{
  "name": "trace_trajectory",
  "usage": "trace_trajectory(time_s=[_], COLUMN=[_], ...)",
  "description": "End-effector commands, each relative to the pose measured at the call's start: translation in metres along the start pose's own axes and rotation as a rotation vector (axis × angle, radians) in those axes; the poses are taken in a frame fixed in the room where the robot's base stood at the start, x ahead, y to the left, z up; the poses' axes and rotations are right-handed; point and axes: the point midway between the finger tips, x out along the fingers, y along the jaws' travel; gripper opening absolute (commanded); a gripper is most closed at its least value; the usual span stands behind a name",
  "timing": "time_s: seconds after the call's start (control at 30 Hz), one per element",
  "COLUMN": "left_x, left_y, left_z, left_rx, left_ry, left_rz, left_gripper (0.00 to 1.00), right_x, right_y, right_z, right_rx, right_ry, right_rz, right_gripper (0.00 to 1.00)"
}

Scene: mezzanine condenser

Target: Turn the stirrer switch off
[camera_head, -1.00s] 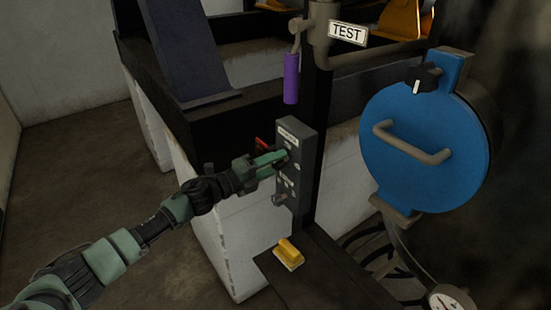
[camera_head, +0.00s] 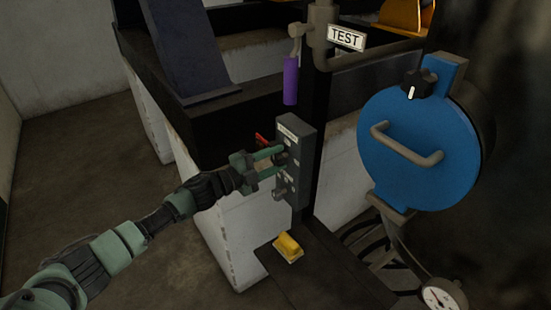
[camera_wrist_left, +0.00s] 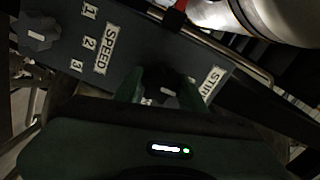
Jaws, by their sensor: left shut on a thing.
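The grey control box (camera_head: 296,131) stands on a dark post in the middle of the head view. My left gripper (camera_head: 279,163) is at its front face, with one green finger above and one below a small dark knob. In the left wrist view, the fingers (camera_wrist_left: 160,88) are shut on this dark knob, the stirrer switch (camera_wrist_left: 168,91). It has a pale mark and sits beside a partly cut-off label (camera_wrist_left: 212,82) beginning "STIR". The fingers hide the switch's sides. My right gripper is not in view.
A SPEED knob (camera_wrist_left: 38,32) sits on the same panel, beside numbers 1 to 3. A purple handle (camera_head: 290,81) hangs above the box. A blue round cover (camera_head: 419,145) with a handle is to the right. A yellow block (camera_head: 288,247) lies below.

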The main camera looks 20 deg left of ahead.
Motion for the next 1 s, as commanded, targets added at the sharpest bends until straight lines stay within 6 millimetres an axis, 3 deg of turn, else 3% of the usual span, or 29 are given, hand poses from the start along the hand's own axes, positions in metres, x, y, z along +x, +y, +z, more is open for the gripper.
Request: trace_trajectory(time_s=[0.3,0.33,0.4,0.77,1.0], left_x=[0.0,0.0,0.0,-0.003,-0.039], left_y=[0.0,0.0,0.0,0.001,0.006], left_z=[0.0,0.0,0.0,0.001,0.002], left_rx=[-0.006,-0.006,-0.006,-0.003,-0.003], left_ry=[-0.001,-0.001,-0.001,-0.001,-0.002], left_rz=[-0.001,-0.001,-0.001,0.001,0.003], left_gripper=[0.0,0.43,0.62,0.62,0.62], right_x=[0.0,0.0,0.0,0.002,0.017], right_y=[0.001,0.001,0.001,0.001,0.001], right_z=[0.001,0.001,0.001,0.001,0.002], right_rx=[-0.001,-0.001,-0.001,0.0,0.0], right_ry=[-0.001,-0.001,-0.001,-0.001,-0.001], right_rz=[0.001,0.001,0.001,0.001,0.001], right_gripper=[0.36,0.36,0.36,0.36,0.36])
